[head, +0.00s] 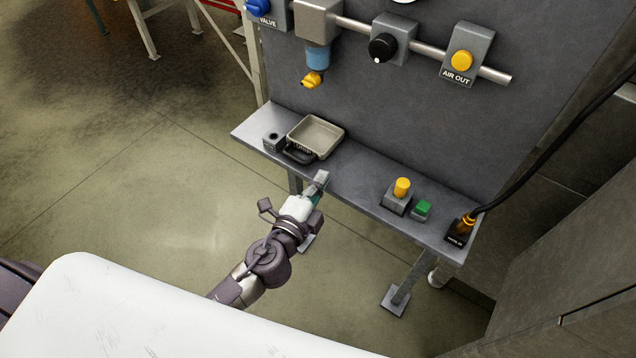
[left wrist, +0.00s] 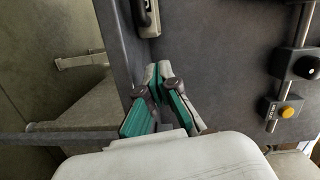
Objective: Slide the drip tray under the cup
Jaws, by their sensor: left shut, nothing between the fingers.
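The drip tray (head: 330,124) is a shallow beige square tray with a dark front handle (head: 299,156). It sits flat on the left part of the grey shelf, and part of it shows at the top of the left wrist view (left wrist: 153,23). The blue cup (head: 318,57) hangs from a grey block on the wall panel, with a yellow drain at its bottom, above the tray in the picture. I cannot tell whether they line up exactly. My left gripper (head: 321,180) is shut and empty at the shelf's front edge, apart from the tray. My right gripper is out of view.
The shelf (head: 355,175) is clear between. A pipe with knobs crosses the panel.

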